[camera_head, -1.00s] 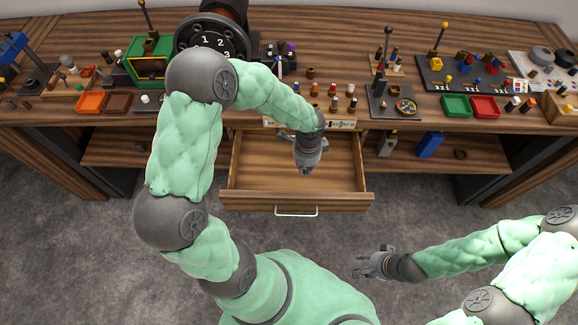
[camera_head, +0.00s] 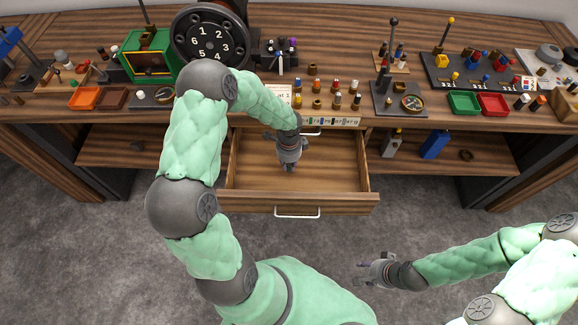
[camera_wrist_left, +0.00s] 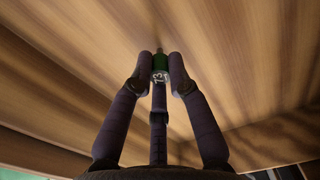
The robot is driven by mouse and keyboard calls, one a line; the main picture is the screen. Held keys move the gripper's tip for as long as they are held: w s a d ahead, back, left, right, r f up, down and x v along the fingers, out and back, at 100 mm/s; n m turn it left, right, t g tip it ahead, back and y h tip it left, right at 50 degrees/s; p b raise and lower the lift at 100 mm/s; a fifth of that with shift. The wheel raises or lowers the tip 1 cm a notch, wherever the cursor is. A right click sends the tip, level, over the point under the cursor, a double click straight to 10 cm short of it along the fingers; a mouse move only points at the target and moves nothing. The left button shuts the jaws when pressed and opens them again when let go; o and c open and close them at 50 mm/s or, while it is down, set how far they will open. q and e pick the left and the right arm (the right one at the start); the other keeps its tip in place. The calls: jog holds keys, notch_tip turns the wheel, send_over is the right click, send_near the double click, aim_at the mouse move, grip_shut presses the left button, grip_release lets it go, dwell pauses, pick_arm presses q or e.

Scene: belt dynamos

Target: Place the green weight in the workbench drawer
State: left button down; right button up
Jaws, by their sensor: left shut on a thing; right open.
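The workbench drawer (camera_head: 330,177) is pulled open below the benchtop, and its wooden floor is bare in the head view. My left gripper (camera_head: 289,166) points down inside the drawer's outline. The weight is hidden in the head view. My right gripper (camera_head: 367,272) is open and empty, over the floor at the lower right.
The benchtop holds a black numbered wheel (camera_head: 212,44), a green box (camera_head: 147,60), a row of small weights (camera_head: 325,94), red and green trays (camera_head: 493,104) and a compass (camera_head: 412,102). A blue bottle (camera_head: 434,145) stands on the lower shelf. The drawer front has a metal handle (camera_head: 297,212).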

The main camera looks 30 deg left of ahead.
aim_at(289, 165)
pick_arm(q)
jog(key=shift+f, duration=0.1)
jog(key=c, duration=1.6)
grip_release()
jog(key=shift+f, duration=0.1)
jog(key=o, duration=0.4)
jog(key=shift+r+p, duration=2.45)
jog(key=shift+r, duration=3.75)
